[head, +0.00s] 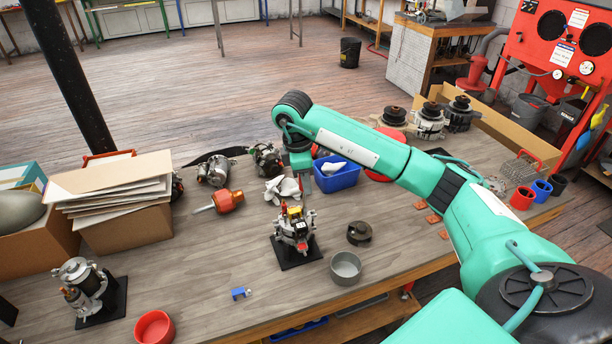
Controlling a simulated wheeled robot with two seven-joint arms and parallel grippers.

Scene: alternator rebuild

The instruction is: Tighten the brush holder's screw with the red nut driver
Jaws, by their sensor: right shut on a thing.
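A partly built alternator (293,232) stands on a black base plate (299,256) near the middle of the bench. The brush holder and its screw are too small to tell apart there. My right gripper (297,194) points down just above the alternator. It is shut on a thin tool with red showing at its lower part, apparently the red nut driver (284,208). I cannot tell whether the driver's tip touches the screw. My left gripper is not in view.
A grey round cup (345,267) and a dark round part (359,233) lie right of the alternator. An orange-handled tool (227,201) lies left. A red bowl (155,327) is at front left.

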